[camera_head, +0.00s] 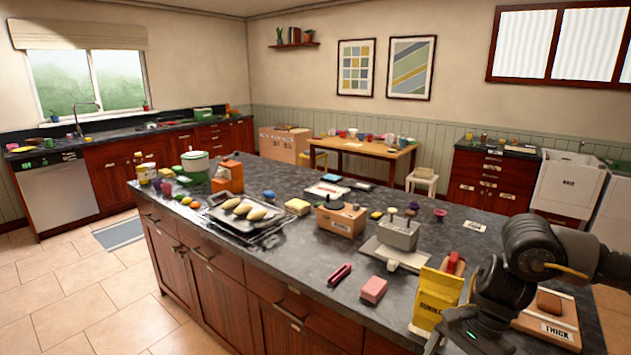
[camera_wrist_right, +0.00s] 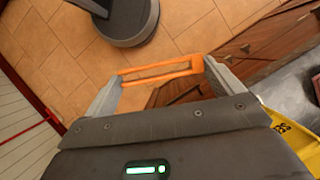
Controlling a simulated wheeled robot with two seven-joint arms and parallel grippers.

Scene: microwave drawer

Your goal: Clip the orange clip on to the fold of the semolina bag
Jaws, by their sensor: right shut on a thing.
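The yellow semolina bag (camera_head: 437,298) stands upright near the counter's front edge in the head view. Part of it shows at the right edge of the right wrist view (camera_wrist_right: 293,130). My right gripper (camera_wrist_right: 163,82) is shut on the orange clip (camera_wrist_right: 165,70), which spans between its two fingers beyond the counter edge, over the floor. The clip is apart from the bag. In the head view my right arm covers the bag's lower right, and the clip cannot be made out. My left gripper is not in view.
A pink block (camera_head: 373,289) and a red-pink object (camera_head: 340,273) lie left of the bag. A grey stand (camera_head: 397,250) is behind it, and a red item (camera_head: 455,263) is close behind its top. A wooden box labelled THICK (camera_head: 558,330) is at the right.

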